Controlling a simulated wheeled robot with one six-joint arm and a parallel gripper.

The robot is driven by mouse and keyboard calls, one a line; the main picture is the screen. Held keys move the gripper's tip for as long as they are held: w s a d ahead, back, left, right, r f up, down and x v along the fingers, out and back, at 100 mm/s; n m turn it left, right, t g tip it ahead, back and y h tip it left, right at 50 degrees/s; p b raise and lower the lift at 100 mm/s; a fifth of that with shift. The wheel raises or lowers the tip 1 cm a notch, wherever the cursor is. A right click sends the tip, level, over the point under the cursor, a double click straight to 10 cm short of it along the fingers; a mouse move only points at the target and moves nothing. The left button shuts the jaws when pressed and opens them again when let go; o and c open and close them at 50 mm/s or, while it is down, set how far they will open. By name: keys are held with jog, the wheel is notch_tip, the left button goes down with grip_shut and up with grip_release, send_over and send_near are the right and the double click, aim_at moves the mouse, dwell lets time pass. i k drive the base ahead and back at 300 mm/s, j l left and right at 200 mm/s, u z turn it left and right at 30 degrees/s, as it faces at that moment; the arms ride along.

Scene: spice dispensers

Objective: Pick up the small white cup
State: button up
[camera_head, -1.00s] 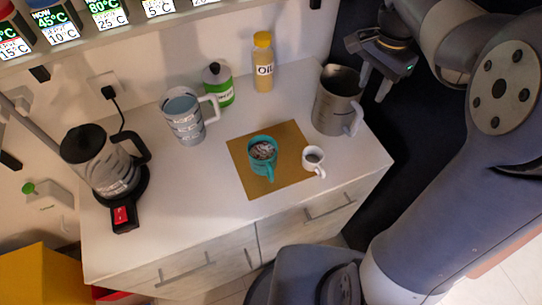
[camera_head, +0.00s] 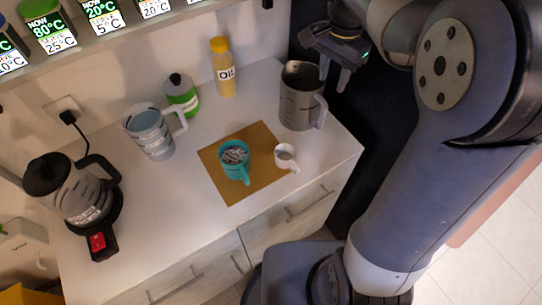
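The small white cup (camera_head: 286,156) stands upright at the right edge of the brown mat (camera_head: 262,187), its handle toward the lower right. A teal mug (camera_head: 235,163) with greyish contents stands on the mat just left of it. My gripper (camera_head: 333,80) is up at the top right, beside and above the grey metal pitcher, pointing down. Its two fingers are apart with nothing between them. It is well away from the cup.
The grey pitcher (camera_head: 301,97) stands behind the cup, near my gripper. An oil bottle (camera_head: 223,68), a green-and-white jar (camera_head: 181,94), a grey-white jug (camera_head: 151,133) and a coffee pot (camera_head: 70,188) stand further left. The counter front (camera_head: 200,225) is clear.

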aim_at(286, 154)
jog(key=l+u, duration=0.25)
jog(key=u, duration=0.15)
jog(key=l+u, duration=0.2)
jog(key=u, duration=0.15)
jog(key=k+l+u, duration=0.15)
jog(key=u, duration=0.25)
